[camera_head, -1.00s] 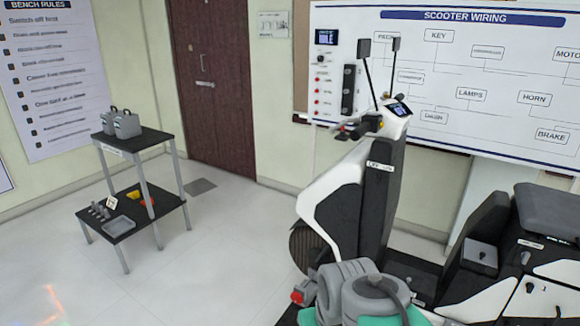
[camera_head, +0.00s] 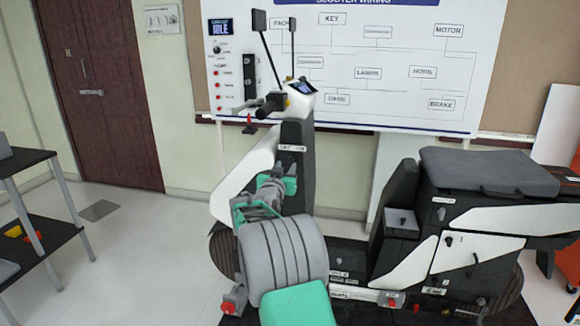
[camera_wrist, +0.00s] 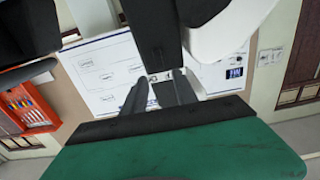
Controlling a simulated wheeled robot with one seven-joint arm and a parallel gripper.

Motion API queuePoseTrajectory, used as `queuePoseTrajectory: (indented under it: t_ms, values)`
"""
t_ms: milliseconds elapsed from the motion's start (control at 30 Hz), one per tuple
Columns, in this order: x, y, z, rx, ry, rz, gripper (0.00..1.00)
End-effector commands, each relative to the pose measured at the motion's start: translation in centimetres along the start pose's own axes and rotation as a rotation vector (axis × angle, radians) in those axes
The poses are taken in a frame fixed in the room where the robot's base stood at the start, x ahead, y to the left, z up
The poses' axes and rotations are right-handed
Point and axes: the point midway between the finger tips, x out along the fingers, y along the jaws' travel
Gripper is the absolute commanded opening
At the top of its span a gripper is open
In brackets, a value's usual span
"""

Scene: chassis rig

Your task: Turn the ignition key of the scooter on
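The scooter stands ahead in the head view, its dark front column (camera_head: 296,185) with white shield left of centre. A small white label (camera_head: 293,148) sits high on the column; its lettering is too small to read surely. I cannot make out the ignition key there. My gripper (camera_head: 284,178) is raised in front of the column, below the label, apparently short of touching. In the wrist view, picture inverted, the two dark fingers of my gripper (camera_wrist: 157,90) stand apart with nothing seen between them but background. The column (camera_wrist: 153,35) and white shield (camera_wrist: 220,30) lie beyond the fingertips.
Handlebar and mirrors (camera_head: 260,20) rise above the column. The scooter seat (camera_head: 488,170) and side panel (camera_head: 480,258) fill the right. A black shelf (camera_head: 50,235) stands at left, an orange cart (camera_head: 572,240) at far right. Floor between shelf and scooter is clear.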

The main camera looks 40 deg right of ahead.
Motion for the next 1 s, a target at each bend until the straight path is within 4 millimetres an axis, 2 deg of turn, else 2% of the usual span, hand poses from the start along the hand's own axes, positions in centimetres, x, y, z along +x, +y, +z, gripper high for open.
queuePoseTrajectory:
  t_ms: [200,400,700,1000]
  values:
    - [4.1,0.2,-0.2,0.0,-0.003,0.003,0.35]
    - [6.7,0.1,-0.2,0.0,-0.003,0.0,0.35]
    - [7.0,0.1,-0.1,0.0,-0.004,-0.001,0.34]
    - [7.0,0.0,-0.1,0.0,-0.004,-0.001,0.09]
